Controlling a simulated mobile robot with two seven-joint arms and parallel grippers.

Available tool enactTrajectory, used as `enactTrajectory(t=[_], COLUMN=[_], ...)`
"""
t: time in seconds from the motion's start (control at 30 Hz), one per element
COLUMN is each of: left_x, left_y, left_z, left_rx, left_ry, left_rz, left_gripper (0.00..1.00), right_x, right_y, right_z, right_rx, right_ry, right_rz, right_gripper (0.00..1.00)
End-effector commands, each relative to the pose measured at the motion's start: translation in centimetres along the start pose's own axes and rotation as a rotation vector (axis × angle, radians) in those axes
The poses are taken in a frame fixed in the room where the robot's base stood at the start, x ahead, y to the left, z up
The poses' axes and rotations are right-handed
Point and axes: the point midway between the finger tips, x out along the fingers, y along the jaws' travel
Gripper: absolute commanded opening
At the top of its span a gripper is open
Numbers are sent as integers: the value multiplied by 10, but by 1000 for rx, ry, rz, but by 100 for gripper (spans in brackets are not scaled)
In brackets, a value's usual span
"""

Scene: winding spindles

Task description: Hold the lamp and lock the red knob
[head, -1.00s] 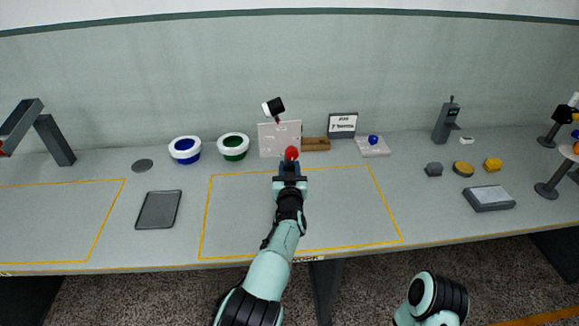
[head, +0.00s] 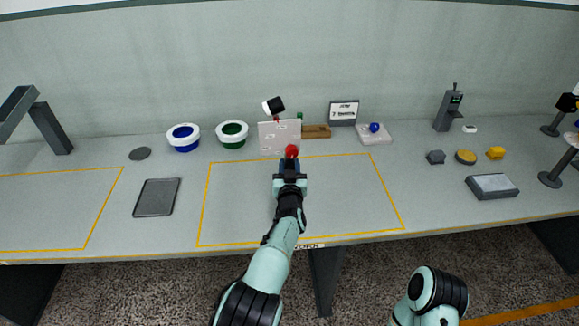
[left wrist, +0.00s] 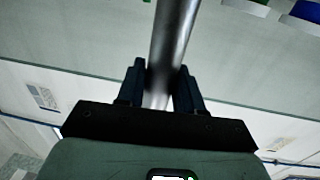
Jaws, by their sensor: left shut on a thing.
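A lamp with a black and white head (head: 273,106) stands behind a pale upright board (head: 278,138) at the back middle of the table; a little red shows under the head. A round red knob (head: 291,151) is just beyond the tip of my left gripper (head: 290,166), in front of the board. In the left wrist view, my left gripper (left wrist: 161,82) is shut on a smooth grey metal rod (left wrist: 172,35). How the rod joins the lamp is hidden. My right gripper is out of view; only part of that arm shows at the lower right.
The yellow-outlined area is mostly clear around my left arm.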

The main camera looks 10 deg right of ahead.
Motion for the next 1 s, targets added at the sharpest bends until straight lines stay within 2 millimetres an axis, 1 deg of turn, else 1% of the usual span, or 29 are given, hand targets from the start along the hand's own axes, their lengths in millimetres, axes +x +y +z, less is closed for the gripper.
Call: enactTrajectory(t=[0.03,0.27,1.0], left_x=[0,0,0], left_y=[0,0,0], left_z=[-3,-3,8], left_rx=[-1,-1,-1], left_ry=[6,6,6], left_rz=[0,0,0], left_gripper=[0,0,0], right_x=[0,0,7], right_y=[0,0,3], right_z=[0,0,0], right_rx=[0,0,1], right_ry=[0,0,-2], right_rz=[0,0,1], right_gripper=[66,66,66])
